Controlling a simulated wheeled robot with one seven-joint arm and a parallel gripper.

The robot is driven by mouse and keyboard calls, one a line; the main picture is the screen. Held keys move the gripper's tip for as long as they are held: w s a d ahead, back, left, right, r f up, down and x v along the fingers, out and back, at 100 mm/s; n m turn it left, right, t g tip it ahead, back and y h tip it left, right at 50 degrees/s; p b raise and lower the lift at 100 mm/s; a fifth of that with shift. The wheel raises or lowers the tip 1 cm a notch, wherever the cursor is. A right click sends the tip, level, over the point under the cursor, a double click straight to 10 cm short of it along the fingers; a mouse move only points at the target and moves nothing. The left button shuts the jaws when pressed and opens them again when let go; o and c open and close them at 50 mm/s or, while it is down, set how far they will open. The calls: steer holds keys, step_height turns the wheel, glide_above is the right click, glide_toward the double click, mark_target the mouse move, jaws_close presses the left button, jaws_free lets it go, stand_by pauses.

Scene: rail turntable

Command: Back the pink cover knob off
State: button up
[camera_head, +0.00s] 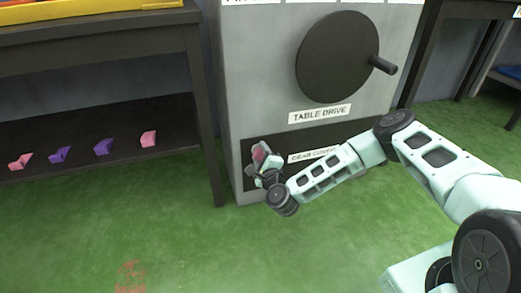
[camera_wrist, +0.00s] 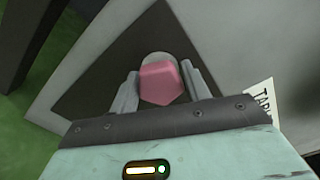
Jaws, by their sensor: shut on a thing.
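The pink cover knob (camera_wrist: 161,84) sits on a pale round base against the dark gear cover (camera_wrist: 92,84) in the wrist view. My gripper (camera_wrist: 161,92) has one finger on each side of the knob and is shut on it. In the head view the knob (camera_head: 259,154) shows as a small pink patch at my gripper (camera_head: 260,160), low on the grey cabinet. The gear cover (camera_head: 340,149) is a dark panel there, and my arm hides part of it and of its label.
Above the cover, the grey cabinet (camera_head: 262,85) carries a dark wheel (camera_head: 337,55) with a crank handle (camera_head: 383,65) and a "TABLE DRIVE" label (camera_head: 319,114). To the left, a dark shelf (camera_head: 75,160) holds several pink and purple blocks. The green floor in front is mostly clear.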

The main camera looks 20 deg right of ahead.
steer(key=n+p, duration=0.4)
steer(key=shift+r+n+p, duration=0.3)
steer(key=shift+n+p, duration=0.05)
steer(key=shift+n, duration=0.05)
steer(key=n+p, duration=0.4)
steer(key=n, duration=0.1)
steer(key=shift+a+f, duration=0.1)
steer(key=n+p, duration=0.3)
steer(key=n, duration=0.2)
steer(key=shift+n+p, duration=0.35)
steer(key=shift+n, duration=0.05)
steer(key=n+p, duration=0.2)
steer(key=n, duration=0.3)
steer(key=shift+f, duration=0.2)
steer(key=shift+n, duration=0.3)
steer(key=o, duration=1)
